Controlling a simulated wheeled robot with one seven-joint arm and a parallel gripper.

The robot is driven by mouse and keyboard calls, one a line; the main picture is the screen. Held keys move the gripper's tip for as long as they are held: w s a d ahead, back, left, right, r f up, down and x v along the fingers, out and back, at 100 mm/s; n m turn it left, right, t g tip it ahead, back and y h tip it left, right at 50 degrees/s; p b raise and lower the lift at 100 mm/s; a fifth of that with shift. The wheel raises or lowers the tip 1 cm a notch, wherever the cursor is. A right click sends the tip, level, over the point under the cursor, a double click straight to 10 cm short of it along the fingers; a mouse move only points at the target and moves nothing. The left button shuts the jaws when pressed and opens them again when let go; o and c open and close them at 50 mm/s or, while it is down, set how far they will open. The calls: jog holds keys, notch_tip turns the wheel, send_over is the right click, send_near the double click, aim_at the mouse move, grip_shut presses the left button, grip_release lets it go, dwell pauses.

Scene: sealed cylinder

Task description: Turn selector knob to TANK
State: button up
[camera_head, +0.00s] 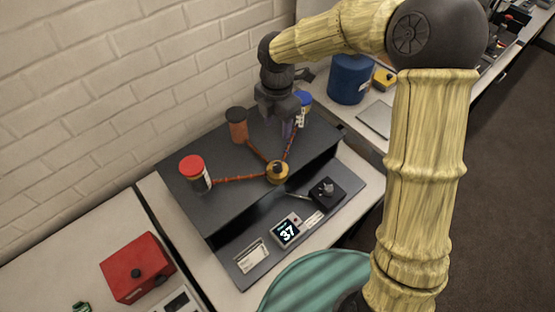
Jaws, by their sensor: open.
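A round yellow-brass hub (277,173) with a dark top sits at the front edge of a dark raised shelf, and three orange-red hoses run to it. A small black box with a knob (327,191) stands on the lower dark panel, to the right of the display. Which of the two is the selector knob, and any TANK marking, I cannot read. My gripper (287,127) points down over the back of the shelf, behind the hub and apart from it. It is open, beside a blue canister (304,100) that it partly hides.
A red-capped canister (194,172) and an orange-brown canister (238,126) stand on the shelf. A display (287,231) reads 37. A red box (137,267) is at left, a blue drum (350,79) behind right, a teal round seat (315,285) in front. A brick wall bounds the left.

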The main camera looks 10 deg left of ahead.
aim_at(277, 165)
jog(key=shift+f, duration=0.15)
notch_tip(277, 165, down, 17)
jog(key=p, duration=0.3)
jog(key=shift+f+p, duration=0.1)
jog(key=shift+p, duration=0.3)
jog(key=shift+c, duration=0.4)
jog(key=c, duration=0.9)
